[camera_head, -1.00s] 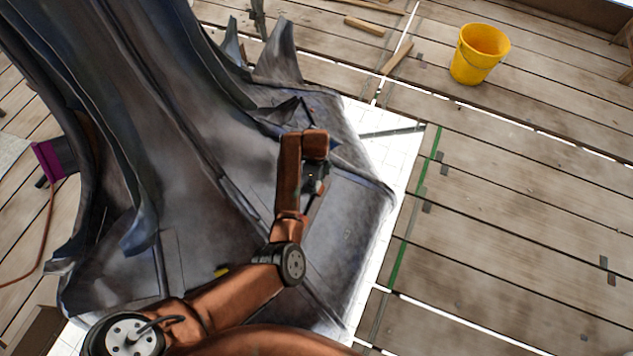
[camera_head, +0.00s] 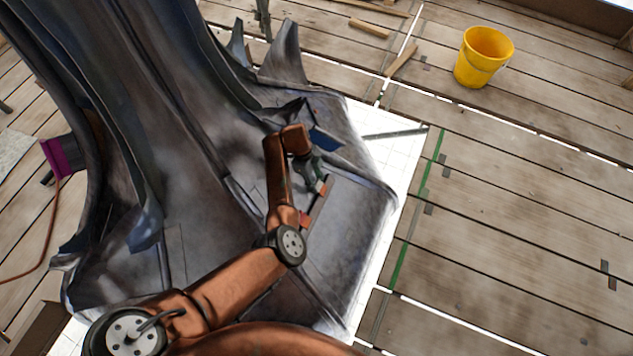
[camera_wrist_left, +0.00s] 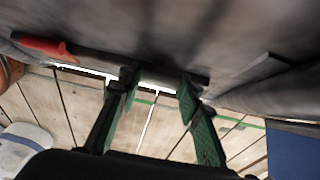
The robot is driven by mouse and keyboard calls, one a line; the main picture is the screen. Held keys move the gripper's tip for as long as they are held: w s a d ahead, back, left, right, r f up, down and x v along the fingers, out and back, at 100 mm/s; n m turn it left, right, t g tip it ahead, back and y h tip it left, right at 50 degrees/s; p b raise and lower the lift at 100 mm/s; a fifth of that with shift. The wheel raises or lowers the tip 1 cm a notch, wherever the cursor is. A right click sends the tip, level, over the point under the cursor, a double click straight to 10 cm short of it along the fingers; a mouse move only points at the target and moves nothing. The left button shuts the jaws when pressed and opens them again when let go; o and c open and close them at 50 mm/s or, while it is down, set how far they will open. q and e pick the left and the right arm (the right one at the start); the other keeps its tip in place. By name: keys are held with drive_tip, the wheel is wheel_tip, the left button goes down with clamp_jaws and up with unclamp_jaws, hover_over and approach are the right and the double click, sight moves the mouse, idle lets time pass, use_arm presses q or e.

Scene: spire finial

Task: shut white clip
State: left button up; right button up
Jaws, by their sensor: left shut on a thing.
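My left gripper (camera_head: 320,185) is low against the grey folded metal skirt of the spire (camera_head: 350,225), partly hidden by its own wrist. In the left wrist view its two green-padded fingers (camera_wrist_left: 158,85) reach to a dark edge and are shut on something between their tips. I cannot make out what it is. A bright white patch shows between the tips, but I cannot tell a white clip from the bright gap in the boards. A red piece (camera_wrist_left: 42,46) lies left of the fingers in that view. My right gripper is not in view.
A blue flat piece (camera_head: 325,138) is beside my left wrist; a blue piece also shows in the wrist view (camera_wrist_left: 292,152). A yellow bucket (camera_head: 484,56) and wood offcuts (camera_head: 370,28) stand on the planks. A purple item (camera_head: 58,157) is at left. The planks at right are mostly clear.

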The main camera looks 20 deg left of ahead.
use_arm(q)
drive_tip(key=o, duration=1.2)
drive_tip(key=shift+c, duration=0.2)
drive_tip(key=v, duration=1.2)
